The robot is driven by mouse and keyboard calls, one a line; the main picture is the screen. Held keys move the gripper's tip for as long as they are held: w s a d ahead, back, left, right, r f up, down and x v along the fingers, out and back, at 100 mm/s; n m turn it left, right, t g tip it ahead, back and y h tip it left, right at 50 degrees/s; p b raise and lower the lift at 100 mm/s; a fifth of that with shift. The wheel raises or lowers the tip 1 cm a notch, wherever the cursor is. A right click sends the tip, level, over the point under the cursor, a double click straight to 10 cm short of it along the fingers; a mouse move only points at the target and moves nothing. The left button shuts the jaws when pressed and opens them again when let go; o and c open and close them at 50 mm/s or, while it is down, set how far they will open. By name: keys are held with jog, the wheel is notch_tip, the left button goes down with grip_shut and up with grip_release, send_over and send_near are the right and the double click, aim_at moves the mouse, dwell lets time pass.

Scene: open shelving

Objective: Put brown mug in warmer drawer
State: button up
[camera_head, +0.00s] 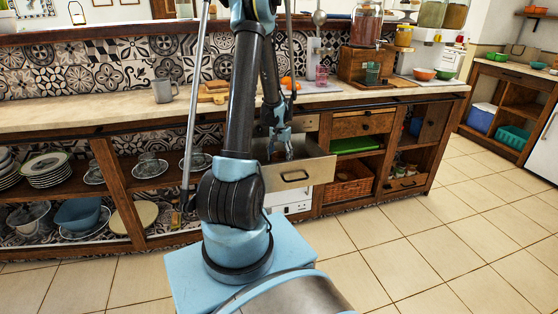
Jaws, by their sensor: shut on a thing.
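My gripper (283,150) points down over the open drawer (294,176) below the counter, behind my arm. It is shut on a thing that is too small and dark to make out. The drawer is pulled out, with a pale front and a dark handle, and part of it is hidden by my arm. A grey-brown mug (163,91) stands upright on the counter at the left, apart from my gripper. I cannot tell whether the brown mug is this one or the thing in my gripper.
Plates (45,171) and bowls fill the lower left shelves. A drink dispenser (367,24), a green glass (372,72) and a pink glass (321,75) stand at the right. The tiled floor (430,240) at the right is clear.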

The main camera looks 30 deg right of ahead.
jog(key=shift+w+d+f, duration=0.2)
jog(key=shift+d, duration=0.3)
jog(key=shift+f, duration=0.4)
jog(key=o, duration=1.3)
jog(key=shift+a, duration=0.1)
jog(key=shift+c, duration=0.2)
notch_tip(320, 180, up, 12)
